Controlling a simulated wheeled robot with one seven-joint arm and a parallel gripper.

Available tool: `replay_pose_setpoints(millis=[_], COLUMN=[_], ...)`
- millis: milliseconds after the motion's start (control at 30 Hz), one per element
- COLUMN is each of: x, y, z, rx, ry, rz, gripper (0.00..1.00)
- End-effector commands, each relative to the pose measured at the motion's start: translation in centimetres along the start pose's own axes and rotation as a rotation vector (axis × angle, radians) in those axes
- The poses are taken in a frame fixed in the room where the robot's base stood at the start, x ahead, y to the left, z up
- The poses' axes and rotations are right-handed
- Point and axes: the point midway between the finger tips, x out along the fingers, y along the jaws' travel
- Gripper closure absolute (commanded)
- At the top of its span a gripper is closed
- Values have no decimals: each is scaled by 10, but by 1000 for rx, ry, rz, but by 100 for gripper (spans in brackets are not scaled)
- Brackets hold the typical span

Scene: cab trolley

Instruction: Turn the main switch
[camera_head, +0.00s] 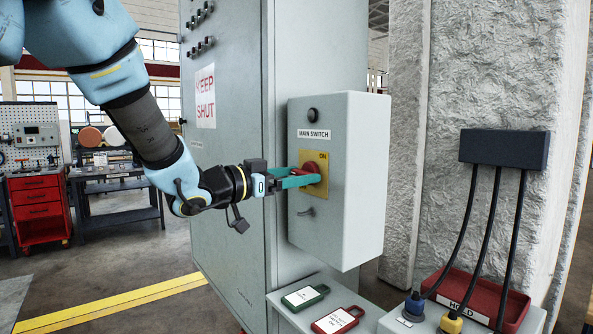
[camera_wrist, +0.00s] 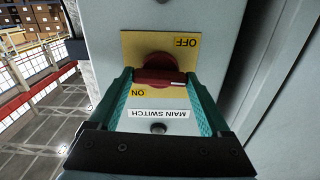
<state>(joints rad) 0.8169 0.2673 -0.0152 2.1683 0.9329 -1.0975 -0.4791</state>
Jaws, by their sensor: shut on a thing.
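The main switch box (camera_head: 335,215) is pale grey, labelled MAIN SWITCH, on the side of a tall cabinet. Its red rotary handle (camera_head: 310,168) sits on a yellow plate (camera_head: 319,184) marked ON. My gripper (camera_head: 302,179) reaches in from the left, its teal fingers shut on the handle and partly covering it. In the wrist view, where the lettering is upside down, the red handle (camera_wrist: 160,76) lies crosswise between the fingertips (camera_wrist: 159,78). The plate there shows OFF at upper right and ON at lower left. A white mark is near the handle's right end.
A shelf below the box holds a green-framed tag (camera_head: 304,297) and a red-framed tag (camera_head: 337,320). A red tray labelled HOLD (camera_head: 470,297) stands at right under several hanging black cables. The cabinet (camera_head: 235,200) bears a KEEP SHUT sign (camera_head: 205,96).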

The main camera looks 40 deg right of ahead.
Motion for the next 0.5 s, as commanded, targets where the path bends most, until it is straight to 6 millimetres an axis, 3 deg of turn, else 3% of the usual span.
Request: replay_pose_setpoints(millis=[500], x=[0], y=[0], z=[0], rx=[-85], ry=[0], rz=[0], gripper=[74])
